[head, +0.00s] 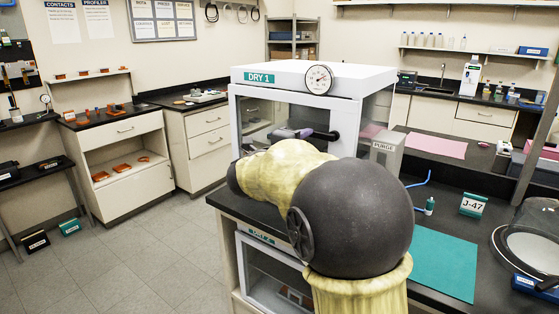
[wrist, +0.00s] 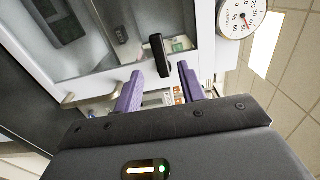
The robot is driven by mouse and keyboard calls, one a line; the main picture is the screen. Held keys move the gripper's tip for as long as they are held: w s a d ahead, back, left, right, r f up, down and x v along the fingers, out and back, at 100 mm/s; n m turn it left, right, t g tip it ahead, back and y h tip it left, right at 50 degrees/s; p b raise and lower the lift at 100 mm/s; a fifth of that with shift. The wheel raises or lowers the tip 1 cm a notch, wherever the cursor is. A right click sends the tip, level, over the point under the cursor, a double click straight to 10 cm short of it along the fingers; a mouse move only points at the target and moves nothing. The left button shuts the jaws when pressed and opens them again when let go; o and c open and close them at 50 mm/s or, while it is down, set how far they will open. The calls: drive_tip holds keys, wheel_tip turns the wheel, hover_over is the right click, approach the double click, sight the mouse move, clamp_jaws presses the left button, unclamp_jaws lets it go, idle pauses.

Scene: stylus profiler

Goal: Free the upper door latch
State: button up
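The white dry cabinet (head: 250,77) labelled DRY 1 stands on the black bench, its glass door shut as far as I can see. A black latch handle (wrist: 154,50) shows on the door front in the wrist view. My gripper (wrist: 159,68) is open, its two purple fingers apart. The latch's near end appears between the fingertips, with a gap on each side; I cannot tell whether it is touched. In the head view my gripper (head: 290,133) is at the cabinet front, and my arm hides much of the door.
A round dial gauge (head: 318,79) sits on the cabinet's top front edge. A second glass-fronted cabinet (head: 243,272) is below the bench. A metal bar handle (wrist: 88,97) is left of my fingers. A PURGE box (head: 386,151) stands right of the cabinet.

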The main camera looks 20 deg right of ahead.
drive_tip(key=v, duration=1.1)
drive_tip(key=shift+b, duration=0.35)
drive_tip(key=shift+d, duration=0.1)
